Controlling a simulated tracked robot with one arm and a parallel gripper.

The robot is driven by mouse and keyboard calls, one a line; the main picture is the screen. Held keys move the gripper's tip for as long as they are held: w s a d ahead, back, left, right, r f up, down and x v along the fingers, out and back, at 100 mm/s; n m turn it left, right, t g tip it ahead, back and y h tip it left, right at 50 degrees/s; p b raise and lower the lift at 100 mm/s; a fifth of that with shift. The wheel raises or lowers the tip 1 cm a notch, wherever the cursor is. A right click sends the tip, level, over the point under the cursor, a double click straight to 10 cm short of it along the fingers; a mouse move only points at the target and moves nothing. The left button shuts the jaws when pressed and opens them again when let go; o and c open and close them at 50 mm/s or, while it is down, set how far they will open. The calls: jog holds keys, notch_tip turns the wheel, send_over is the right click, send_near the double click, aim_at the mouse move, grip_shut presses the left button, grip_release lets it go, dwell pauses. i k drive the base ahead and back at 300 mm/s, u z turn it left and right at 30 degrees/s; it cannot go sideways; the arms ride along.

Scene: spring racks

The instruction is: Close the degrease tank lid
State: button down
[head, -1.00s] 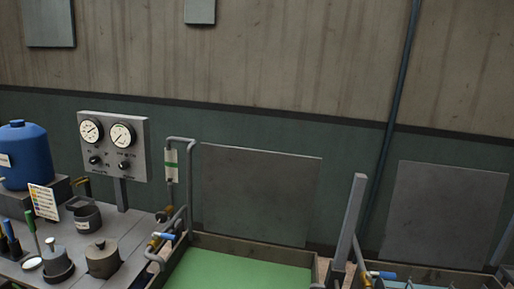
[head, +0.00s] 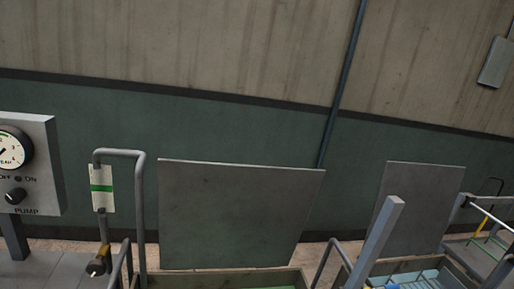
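Two raised flat grey tank lids stand upright in the head view. The nearer lid (head: 238,215) is left of the middle, behind a tank with green liquid whose rim (head: 225,281) just shows at the bottom edge. The second lid (head: 418,208) stands to the right, behind another tank with pale blue contents (head: 425,279). No label shows which tank is the degrease one. Both lids are open, tilted up near the wall. My gripper is not in view.
A slanted grey post (head: 376,240) rises between the tanks. A bent pipe (head: 138,200) with a green-striped tag (head: 102,188) and a gauge panel (head: 28,165) stand at left. A railing (head: 490,215) is at far right.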

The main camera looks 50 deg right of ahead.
aim_at(212, 215)
jog(key=z, duration=0.5)
jog(key=i, duration=0.9)
jog(key=z, duration=0.8)
